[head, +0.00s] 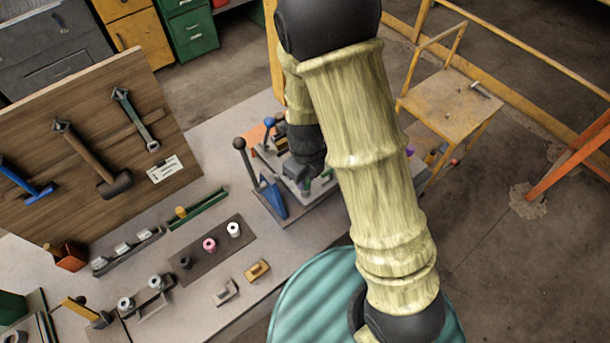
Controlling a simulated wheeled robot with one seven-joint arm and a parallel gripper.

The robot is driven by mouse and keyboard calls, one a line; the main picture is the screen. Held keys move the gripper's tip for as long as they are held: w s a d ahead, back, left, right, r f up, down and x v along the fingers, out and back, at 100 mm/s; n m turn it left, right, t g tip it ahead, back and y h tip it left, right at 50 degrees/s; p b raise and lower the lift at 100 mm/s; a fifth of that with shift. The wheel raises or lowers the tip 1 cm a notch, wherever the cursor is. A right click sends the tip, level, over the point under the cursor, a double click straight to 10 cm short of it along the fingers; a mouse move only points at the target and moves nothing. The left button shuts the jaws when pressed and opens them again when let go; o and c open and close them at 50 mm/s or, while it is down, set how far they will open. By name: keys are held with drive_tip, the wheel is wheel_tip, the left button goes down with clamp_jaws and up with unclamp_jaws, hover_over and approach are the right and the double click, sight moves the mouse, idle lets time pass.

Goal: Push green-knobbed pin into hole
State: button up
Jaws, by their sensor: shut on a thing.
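My gripper (313,184) is at the far right part of the grey bench, low over a grey fixture, and is partly hidden by my own arm. It is shut on a small green piece, which appears to be the knob of the green-knobbed pin (306,187). The pin's shaft is not visible. The hole is hidden under or behind my gripper, so I cannot tell how deep the pin sits.
A blue toggle lever with a black ball (262,178) stands just left of my gripper. A wooden tool board (85,190) stands at left. A purple knob (409,150) shows right of my arm.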

drive_tip(key=shift+f+b, duration=0.4)
drive_tip(key=shift+f, duration=0.25)
drive_tip(key=shift+f, duration=0.1)
drive_tip(key=o, duration=0.6)
drive_tip(key=shift+s, duration=0.1)
drive_tip(key=o, duration=0.5)
drive_tip(key=shift+c, duration=0.2)
drive_tip(key=shift+d, duration=0.1)
drive_tip(key=shift+r, duration=0.55)
wheel_tip(320, 180, up, 16)
drive_tip(key=shift+r, duration=0.15)
